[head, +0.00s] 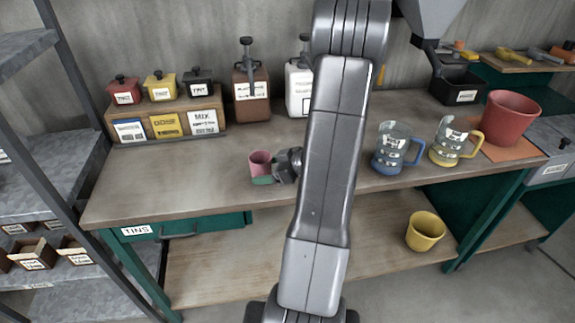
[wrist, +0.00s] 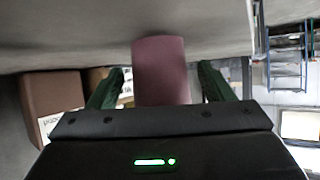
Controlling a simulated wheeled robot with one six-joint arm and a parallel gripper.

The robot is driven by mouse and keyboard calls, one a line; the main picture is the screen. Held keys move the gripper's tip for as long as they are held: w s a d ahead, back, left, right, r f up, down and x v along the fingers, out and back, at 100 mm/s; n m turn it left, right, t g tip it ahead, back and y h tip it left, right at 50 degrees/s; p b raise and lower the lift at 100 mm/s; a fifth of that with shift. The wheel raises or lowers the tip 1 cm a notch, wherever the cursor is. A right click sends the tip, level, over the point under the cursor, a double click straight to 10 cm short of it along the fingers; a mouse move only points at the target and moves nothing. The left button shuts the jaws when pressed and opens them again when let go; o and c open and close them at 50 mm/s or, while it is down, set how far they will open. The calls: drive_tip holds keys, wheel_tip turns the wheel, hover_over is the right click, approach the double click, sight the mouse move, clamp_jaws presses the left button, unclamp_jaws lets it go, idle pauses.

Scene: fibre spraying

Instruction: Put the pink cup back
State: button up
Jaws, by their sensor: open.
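The small pink cup (head: 260,163) is at the front middle of the workbench, just left of my arm. It appears upright, with its open rim upward. My gripper (head: 263,180) is at the cup, with one green finger showing low in front of it. In the wrist view the pink cup (wrist: 160,70) is between the two green fingers of my gripper (wrist: 160,88). The jaws are open, with a narrow gap on each side of the cup. The cup's far end appears to meet the bench top, though the contact is hard to tell.
A stepped wooden rack (head: 165,115) with lidded tins is at the back left. A brown canister (head: 251,98) stands behind the cup. A blue jug (head: 392,150), yellow jug (head: 450,145) and red bucket (head: 509,118) stand right. A yellow bucket (head: 425,231) is on the lower shelf. The left bench top is clear.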

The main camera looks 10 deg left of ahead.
drive_tip(key=v, duration=1)
drive_tip(key=shift+p, duration=0.35)
drive_tip(key=b+x, duration=0.1)
drive_tip(key=x, duration=1)
drive_tip(key=shift+a+f, duration=0.1)
drive_tip(key=shift+a, duration=0.1)
drive_tip(key=shift+w+a+f, duration=0.1)
drive_tip(key=shift+a+f, duration=0.2)
drive_tip(key=shift+f, duration=0.05)
drive_tip(key=shift+r, duration=0.25)
drive_tip(key=shift+d, duration=0.1)
